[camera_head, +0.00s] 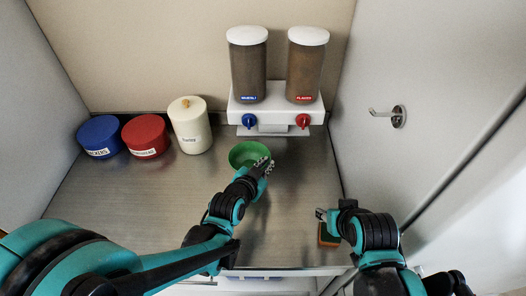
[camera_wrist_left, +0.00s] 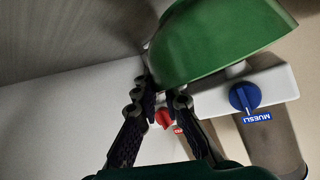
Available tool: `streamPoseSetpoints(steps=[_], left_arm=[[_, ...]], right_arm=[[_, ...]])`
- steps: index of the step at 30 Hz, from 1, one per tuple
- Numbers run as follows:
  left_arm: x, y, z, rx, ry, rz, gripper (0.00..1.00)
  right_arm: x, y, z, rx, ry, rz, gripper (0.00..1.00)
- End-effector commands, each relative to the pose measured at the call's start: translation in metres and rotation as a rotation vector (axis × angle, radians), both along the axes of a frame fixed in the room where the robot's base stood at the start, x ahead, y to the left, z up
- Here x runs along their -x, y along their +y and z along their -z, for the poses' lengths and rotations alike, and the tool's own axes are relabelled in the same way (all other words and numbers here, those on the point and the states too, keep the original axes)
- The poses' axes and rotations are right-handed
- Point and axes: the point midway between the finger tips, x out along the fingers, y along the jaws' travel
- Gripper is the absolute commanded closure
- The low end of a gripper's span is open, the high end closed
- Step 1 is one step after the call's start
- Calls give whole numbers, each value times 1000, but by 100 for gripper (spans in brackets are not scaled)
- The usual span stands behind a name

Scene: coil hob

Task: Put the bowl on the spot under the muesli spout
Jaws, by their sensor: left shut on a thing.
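A green bowl (camera_head: 246,153) is on or just above the steel counter, in front of the dispenser and below the muesli side. My left gripper (camera_head: 263,167) is shut on its near right rim. The bowl (camera_wrist_left: 215,45) also fills the top of the left wrist view, at the fingertips. The muesli canister (camera_head: 248,70) stands on the left of the white dispenser, above a blue knob (camera_head: 249,121). The spot under its spout cannot be made out. My right gripper (camera_head: 321,214) is at the lower right; its jaw opening is too small to tell.
The flakes canister (camera_head: 305,70) with a red knob (camera_head: 303,121) is on the right. A blue tin (camera_head: 100,137), red tin (camera_head: 145,136) and cream jar (camera_head: 190,125) stand at the back left. An orange-and-green block (camera_head: 328,236) lies by my right gripper. A hook (camera_head: 396,116) is on the right wall.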

Motion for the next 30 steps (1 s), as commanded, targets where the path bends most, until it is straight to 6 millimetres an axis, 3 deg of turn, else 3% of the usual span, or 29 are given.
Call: streamPoseSetpoints(steps=[6, 15, 18, 26, 30], left_arm=[[-63, 1, 2, 0, -1, -3, 100], [-127, 1, 2, 0, 0, -1, 100], [-124, 0, 21, -1, 0, 0, 100], [-124, 0, 39, -1, 0, 0, 100], [-124, 0, 62, -1, 0, 0, 100]], right_arm=[[0, 0, 12, 0, 0, 0, 60], [0, 0, 23, 0, 0, 0, 60], [0, 0, 31, 0, 0, 0, 60], [0, 0, 39, 0, 0, 0, 60], [0, 0, 51, 0, 0, 0, 60]])
